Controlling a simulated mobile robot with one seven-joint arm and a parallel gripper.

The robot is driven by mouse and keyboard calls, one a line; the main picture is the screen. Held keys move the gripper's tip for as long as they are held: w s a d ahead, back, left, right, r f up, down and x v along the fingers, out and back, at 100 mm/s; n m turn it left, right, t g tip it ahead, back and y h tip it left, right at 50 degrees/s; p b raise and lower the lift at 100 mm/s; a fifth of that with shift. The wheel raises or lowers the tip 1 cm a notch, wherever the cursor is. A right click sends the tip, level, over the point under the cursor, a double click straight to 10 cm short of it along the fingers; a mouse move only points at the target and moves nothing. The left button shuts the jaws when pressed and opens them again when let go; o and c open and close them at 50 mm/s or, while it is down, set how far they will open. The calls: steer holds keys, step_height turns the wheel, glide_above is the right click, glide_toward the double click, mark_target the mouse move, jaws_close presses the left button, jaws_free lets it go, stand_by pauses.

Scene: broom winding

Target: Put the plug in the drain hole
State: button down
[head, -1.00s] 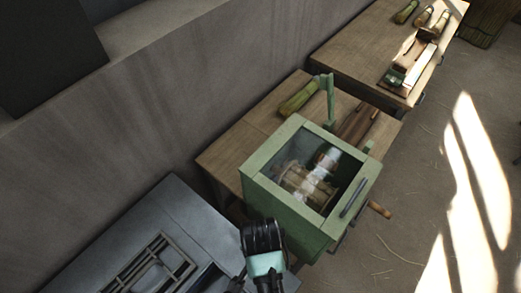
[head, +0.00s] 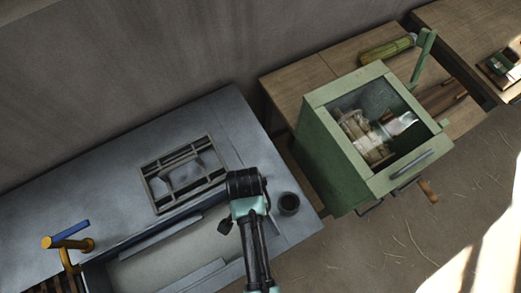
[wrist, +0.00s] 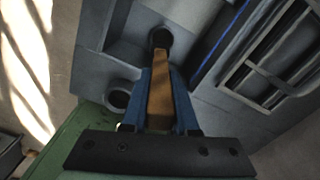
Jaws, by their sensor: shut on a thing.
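My gripper (wrist: 160,78), with blue fingers in the wrist view, is shut on a brown, wood-coloured piece that I take to be the plug (wrist: 160,105). A dark round shape (wrist: 160,39) shows at its far end. I cannot tell whether that is the plug's tip or the drain hole. In the head view, a small dark piece (head: 225,227) shows beside my wrist over the right end of the sink basin (head: 160,262). My arm hides part of the basin, and no drain hole is clear there.
A rack (head: 185,172) lies behind the basin, and a yellow tap (head: 68,250) with a blue handle is at left. A green winding box (head: 335,165) stands to the right.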

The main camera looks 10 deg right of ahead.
steer(key=shift+s+a+f+b, duration=0.1)
steer(key=shift+a+f+b, duration=0.1)
steer(key=shift+f, duration=0.4)
steer(key=shift+a+f+b, duration=0.1)
steer(key=shift+f+b, duration=0.1)
steer(key=shift+f, duration=0.35)
step_height(320, 180, down, 5)
steer(key=b, duration=0.5)
steer(key=shift+f+b, duration=0.15)
steer(key=shift+b, duration=0.2)
steer(key=shift+p, duration=0.6)
steer(key=shift+f+b, duration=0.45)
steer(key=shift+f, duration=0.15)
steer(key=c, duration=1)
jaws_free()
steer(key=shift+o, duration=0.2)
steer(key=shift+r, duration=0.1)
